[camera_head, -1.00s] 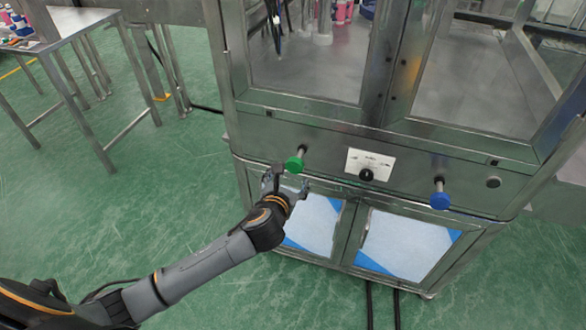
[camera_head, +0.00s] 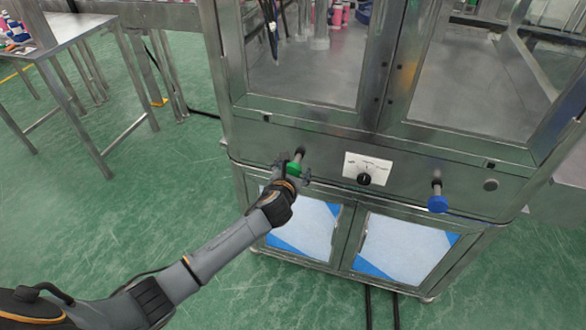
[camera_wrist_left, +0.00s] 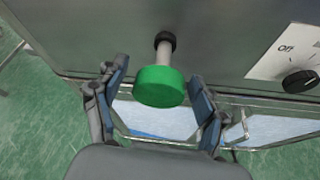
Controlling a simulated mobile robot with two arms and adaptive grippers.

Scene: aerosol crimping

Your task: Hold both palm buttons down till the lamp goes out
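The green palm button (camera_head: 293,169) sticks out on a stem from the machine's front panel. In the left wrist view the green button (camera_wrist_left: 159,87) sits between the spread fingers of my left gripper (camera_wrist_left: 158,105), with gaps visible at both sides. In the head view my left gripper (camera_head: 291,173) is at the green button, with a finger on each side. The blue palm button (camera_head: 437,203) sticks out on the right side of the same panel, with nothing at it. My right gripper is not in view. I cannot make out a lamp.
A white plate with a black knob (camera_head: 364,179) sits between the buttons; in the wrist view it reads "Off". The metal machine cabinet (camera_head: 330,147) has glass doors above and blue-white panels below. A metal table (camera_head: 85,22) stands at the left. The green floor in front is open.

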